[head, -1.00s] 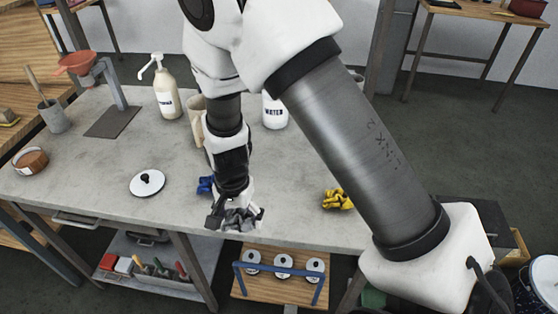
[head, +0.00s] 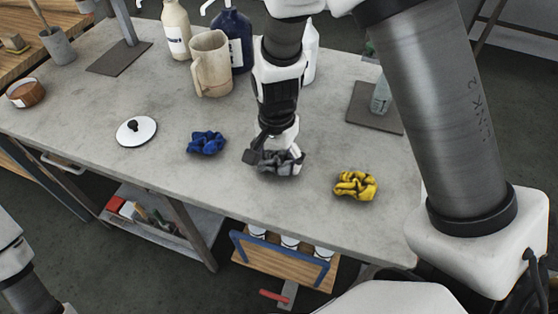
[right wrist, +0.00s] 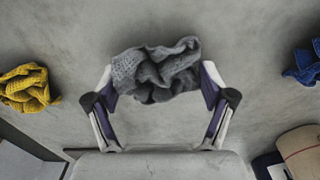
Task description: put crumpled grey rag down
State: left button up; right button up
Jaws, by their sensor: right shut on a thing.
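The crumpled grey rag (head: 280,166) is at my right gripper (head: 273,155), over the grey table between a blue rag and a yellow rag. In the right wrist view, the grey rag (right wrist: 156,70) lies between the two fingers of my right gripper (right wrist: 160,88), which is shut on it. The rag is at or very close to the table top; I cannot tell whether it touches. Only a part of my left arm shows at the lower left of the head view, and its gripper is out of sight.
On the table (head: 100,95), the blue rag (head: 206,142) lies left and the yellow rag (head: 355,185) right. A white lid (head: 136,131) is farther left. Behind stand a beige jug (head: 211,65) and bottles. Bare table lies between lid and jug.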

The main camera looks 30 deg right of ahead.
aim_at(277, 156)
jog(key=shift+s, duration=0.1)
jog(key=o, duration=1.3)
jog(key=shift+f, duration=0.1)
notch_tip(277, 156, up, 12)
jog(key=shift+r+p, duration=0.2)
jog(key=shift+p, duration=0.25)
